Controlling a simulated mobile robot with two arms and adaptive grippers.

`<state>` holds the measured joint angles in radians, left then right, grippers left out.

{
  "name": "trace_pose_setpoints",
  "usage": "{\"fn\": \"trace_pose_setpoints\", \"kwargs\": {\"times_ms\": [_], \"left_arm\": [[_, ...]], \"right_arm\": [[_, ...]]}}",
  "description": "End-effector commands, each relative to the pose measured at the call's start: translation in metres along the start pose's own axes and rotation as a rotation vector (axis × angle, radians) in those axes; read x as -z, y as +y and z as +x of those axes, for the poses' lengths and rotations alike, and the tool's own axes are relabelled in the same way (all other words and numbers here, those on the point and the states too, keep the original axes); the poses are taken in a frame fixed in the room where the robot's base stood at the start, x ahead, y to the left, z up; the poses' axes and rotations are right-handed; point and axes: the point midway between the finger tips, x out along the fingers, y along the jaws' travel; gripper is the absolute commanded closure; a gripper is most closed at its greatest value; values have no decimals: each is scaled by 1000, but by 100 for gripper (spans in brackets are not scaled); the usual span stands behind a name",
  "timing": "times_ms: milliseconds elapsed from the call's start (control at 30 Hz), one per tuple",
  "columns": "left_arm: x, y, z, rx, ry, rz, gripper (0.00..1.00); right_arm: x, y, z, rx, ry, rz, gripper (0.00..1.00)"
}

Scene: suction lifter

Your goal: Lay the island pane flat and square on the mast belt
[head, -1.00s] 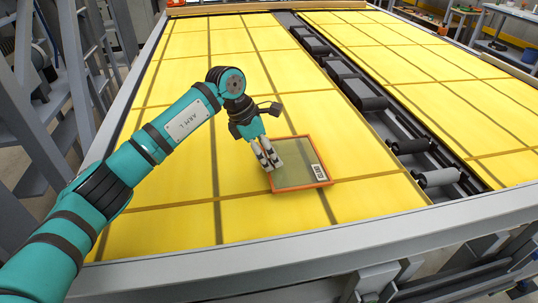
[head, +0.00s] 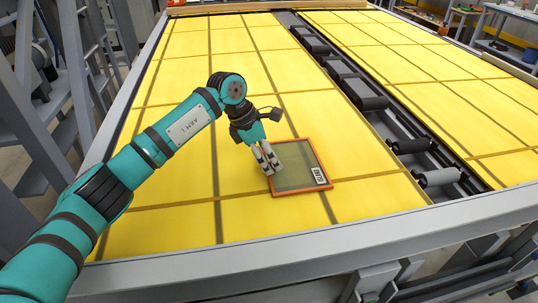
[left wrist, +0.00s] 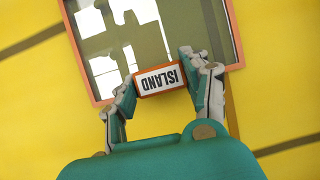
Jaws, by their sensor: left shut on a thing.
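The island pane is an orange-framed, greenish clear panel (head: 297,177) with a white barcode label. In the head view it looks nearly level over the near part of the left yellow surface (head: 170,205); I cannot tell whether it touches. My left gripper (head: 270,166) is shut on its left edge. In the left wrist view the two fingers (left wrist: 160,72) close on an orange block with an upside-down ISLAND label (left wrist: 160,79) at the frame's edge. The pane's glass (left wrist: 150,32) carries white reflections there. No mast label shows, so I cannot tell which surface is the mast belt. My right gripper is not in view.
A dark channel with rollers (head: 437,178) runs between the left surface and a second yellow surface (head: 425,75). A grey rail (head: 300,243) borders the near edge. Grey steel stairs (head: 75,90) stand at the left. Dark grid lines cross the yellow.

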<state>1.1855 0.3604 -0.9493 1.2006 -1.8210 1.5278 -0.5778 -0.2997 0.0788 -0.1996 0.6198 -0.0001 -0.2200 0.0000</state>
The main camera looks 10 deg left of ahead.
Motion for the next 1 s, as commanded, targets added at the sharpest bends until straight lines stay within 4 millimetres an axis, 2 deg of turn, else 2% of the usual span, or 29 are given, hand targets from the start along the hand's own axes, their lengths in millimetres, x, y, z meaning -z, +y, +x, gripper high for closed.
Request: {"fn": "trace_pose_setpoints", "kwargs": {"times_ms": [200, 233, 400, 667, 767, 867, 1000], "left_arm": [[0, 0, 0, -1, -2, 0, 100], [0, 0, 0, -1, -2, 1, 49], [0, 0, 0, -1, -1, 0, 27], [1, 0, 1, 0, 2, 0, 26], [1, 1, -4, -1, 0, 0, 26], [0, 1, -18, -4, -1, 1, 26], [0, 2, -47, -5, -1, 0, 26]], "right_arm": [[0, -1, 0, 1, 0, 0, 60], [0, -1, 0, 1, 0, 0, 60], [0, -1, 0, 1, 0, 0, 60], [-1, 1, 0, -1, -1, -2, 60], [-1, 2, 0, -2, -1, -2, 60], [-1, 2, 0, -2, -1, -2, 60], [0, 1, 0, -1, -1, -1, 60]]}}
